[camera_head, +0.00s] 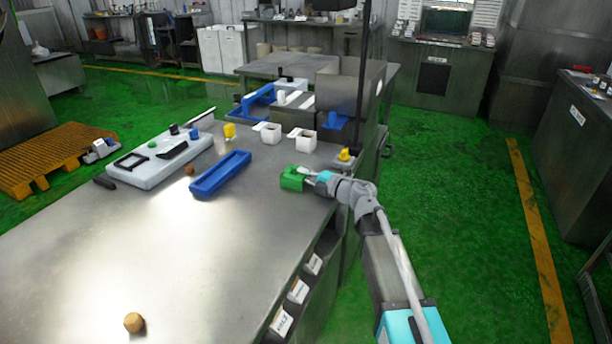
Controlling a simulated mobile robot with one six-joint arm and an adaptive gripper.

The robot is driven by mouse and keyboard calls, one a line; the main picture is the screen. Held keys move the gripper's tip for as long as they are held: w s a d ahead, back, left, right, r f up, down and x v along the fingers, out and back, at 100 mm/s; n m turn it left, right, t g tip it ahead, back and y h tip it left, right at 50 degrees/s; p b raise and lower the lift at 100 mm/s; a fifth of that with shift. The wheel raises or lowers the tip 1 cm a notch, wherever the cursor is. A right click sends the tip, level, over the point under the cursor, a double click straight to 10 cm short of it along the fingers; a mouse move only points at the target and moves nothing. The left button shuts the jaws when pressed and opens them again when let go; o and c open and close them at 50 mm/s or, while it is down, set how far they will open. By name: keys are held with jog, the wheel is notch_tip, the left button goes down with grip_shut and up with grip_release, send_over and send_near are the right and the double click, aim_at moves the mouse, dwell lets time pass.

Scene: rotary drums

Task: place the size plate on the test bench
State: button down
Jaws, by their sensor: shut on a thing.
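My gripper (309,174) is at the end of my arm, over the right edge of the metal table (150,240). It is shut on a green block-like piece (292,179), which is close to the tabletop. I cannot tell whether the piece touches the table. No label shows which thing is the size plate; the green piece may be it. A pale box with a black frame and buttons (150,171) lies at the table's left edge. I cannot tell which surface is the test bench.
A blue tray (221,174) lies left of my gripper. Two white cups (306,143), a yellow piece (229,131) and a yellow-topped knob (344,155) stand near the back. A small brown piece (133,322) lies in front. The table's middle is clear.

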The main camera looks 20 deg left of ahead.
jog(key=c, duration=0.7)
grip_release()
jog(key=shift+r, duration=0.1)
jog(key=shift+r, duration=0.1)
jog(key=v, duration=1.2)
